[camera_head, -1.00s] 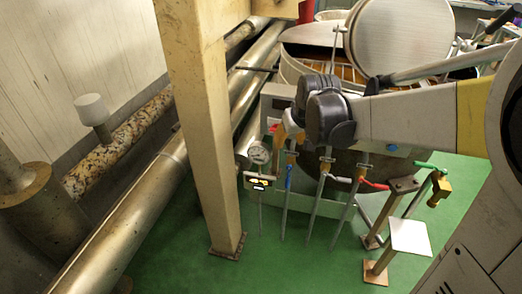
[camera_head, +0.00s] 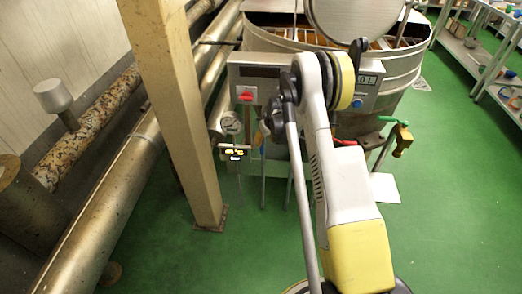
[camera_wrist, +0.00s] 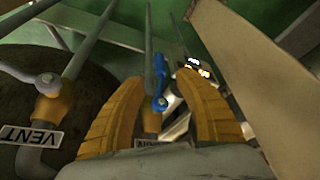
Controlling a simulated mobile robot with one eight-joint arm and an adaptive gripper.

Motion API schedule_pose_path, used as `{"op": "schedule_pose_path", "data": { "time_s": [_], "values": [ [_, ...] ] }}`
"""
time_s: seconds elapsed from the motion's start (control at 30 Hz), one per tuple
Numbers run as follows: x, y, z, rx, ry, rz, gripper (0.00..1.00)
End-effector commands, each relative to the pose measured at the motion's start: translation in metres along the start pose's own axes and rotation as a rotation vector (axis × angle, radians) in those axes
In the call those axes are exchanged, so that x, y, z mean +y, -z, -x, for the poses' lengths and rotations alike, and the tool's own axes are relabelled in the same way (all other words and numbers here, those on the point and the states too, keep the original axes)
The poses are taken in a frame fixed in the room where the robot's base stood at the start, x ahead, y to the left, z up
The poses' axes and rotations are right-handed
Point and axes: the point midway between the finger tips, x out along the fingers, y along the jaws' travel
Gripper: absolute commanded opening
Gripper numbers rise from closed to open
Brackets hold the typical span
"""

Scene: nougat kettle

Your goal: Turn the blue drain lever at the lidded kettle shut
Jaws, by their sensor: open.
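The blue lever (camera_wrist: 159,92) lies along a thin upright pipe on a brass valve in the wrist view. My gripper (camera_wrist: 160,80) is open, with its two orange fingers on either side of the lever. I cannot tell whether either finger touches it. A white tag below the valve is partly covered by my gripper and cannot be read for sure. In the head view the kettle (camera_head: 403,72) stands behind my arm, its round lid (camera_head: 352,18) tilted up. My arm hides the lever and most of the gripper there.
A valve tagged VENT (camera_wrist: 48,108) is close left of my fingers. A green-handled tap (camera_head: 402,138) is to the right. The green floor (camera_head: 450,210) on the right is clear.

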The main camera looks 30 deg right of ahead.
Motion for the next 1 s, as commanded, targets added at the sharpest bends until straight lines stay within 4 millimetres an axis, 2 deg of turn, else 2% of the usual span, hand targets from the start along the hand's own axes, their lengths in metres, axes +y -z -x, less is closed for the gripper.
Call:
{"op": "schedule_pose_path", "data": {
  "time_s": [0.03, 0.2, 0.4, 0.8, 0.87, 0.93, 1.0],
  "values": [
    [0.0, -0.001, -0.015, 0.0, 0.0, 0.001, 0.4],
    [-0.001, -0.001, -0.049, 0.0, 0.0, 0.002, 0.4],
    [0.0, 0.0, -0.076, 0.001, 0.0, 0.001, 0.4],
    [0.0, 0.001, -0.082, 0.001, -0.001, 0.001, 0.4],
    [0.0, 0.001, -0.082, 0.001, -0.001, 0.0, 0.24],
    [0.0, 0.001, -0.082, 0.001, 0.0, 0.0, 0.02],
    [0.0, 0.001, -0.082, 0.001, 0.0, 0.0, 0.0]
  ]
}}
